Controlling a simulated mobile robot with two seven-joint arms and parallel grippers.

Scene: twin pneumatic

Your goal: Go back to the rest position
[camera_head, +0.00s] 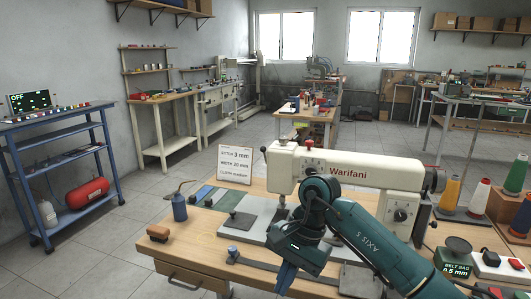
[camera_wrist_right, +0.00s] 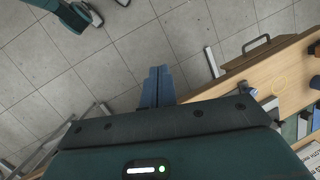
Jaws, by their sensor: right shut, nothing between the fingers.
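My right gripper (camera_head: 286,280) hangs from the green arm over the front of the wooden table (camera_head: 190,262), its blue fingers pointing down. In the right wrist view its two fingers (camera_wrist_right: 157,88) lie together with nothing between them, above the tiled floor beside the table edge. The arm passes in front of the cream sewing machine (camera_head: 345,168) and hides part of its bed. My left gripper does not show in the head view.
A blue oil can (camera_head: 179,208), a brown brush (camera_head: 158,233) and a sign card (camera_head: 235,163) stand on the left part of the table. Thread cones (camera_head: 479,194) and a belt sag display (camera_head: 457,268) are at the right. A blue cart (camera_head: 60,148) stands left; floor between is clear.

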